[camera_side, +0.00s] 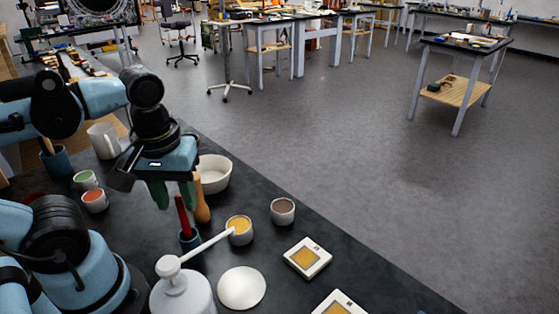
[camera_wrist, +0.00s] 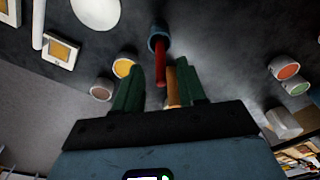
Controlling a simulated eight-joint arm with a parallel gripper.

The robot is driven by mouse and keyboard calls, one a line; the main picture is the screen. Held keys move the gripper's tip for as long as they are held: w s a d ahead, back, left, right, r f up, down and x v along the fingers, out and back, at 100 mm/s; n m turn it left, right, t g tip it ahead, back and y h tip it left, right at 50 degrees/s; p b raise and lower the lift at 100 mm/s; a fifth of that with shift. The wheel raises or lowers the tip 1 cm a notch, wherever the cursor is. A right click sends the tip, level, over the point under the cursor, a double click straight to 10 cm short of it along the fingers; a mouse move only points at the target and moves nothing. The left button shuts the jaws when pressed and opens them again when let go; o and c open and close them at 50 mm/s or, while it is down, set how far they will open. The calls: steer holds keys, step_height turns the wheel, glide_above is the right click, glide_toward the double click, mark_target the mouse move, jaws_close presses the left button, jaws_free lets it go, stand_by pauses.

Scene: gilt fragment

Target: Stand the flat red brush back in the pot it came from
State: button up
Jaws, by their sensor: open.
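A red handle, apparently the red brush (camera_side: 182,216), stands nearly upright in a small blue pot (camera_side: 189,249). In the wrist view the brush (camera_wrist: 160,68) rises from the pot (camera_wrist: 157,32) toward my gripper. Its bristle end is hidden. My gripper (camera_side: 172,205) is open above and close to the handle's top, its green fingers pointing down. In the wrist view the handle lies in the gap between the fingertips (camera_wrist: 158,84); I cannot tell whether they touch it. A second blue pot (camera_side: 57,163) with a dark handle stands at the left.
An orange handle (camera_side: 201,202) stands close beside the right finger. A white bowl (camera_side: 214,178), yellow paint cup (camera_side: 239,231) and brown paint cup (camera_side: 283,212) are near. A pump bottle (camera_side: 182,292) with a long spout is in front. A mug (camera_side: 103,141) stands behind left.

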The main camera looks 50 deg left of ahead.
step_height(320, 180, up, 8)
steer(key=f, duration=0.1)
steer(key=w+f+m+t, duration=0.6)
steer(key=w+m, duration=0.3)
steer(key=w, duration=0.2)
steer(key=shift+w+d+f+t+h, duration=0.3)
steer(key=shift+f+h, duration=0.1)
steer(key=shift+f, duration=0.3)
stand_by(0.4)
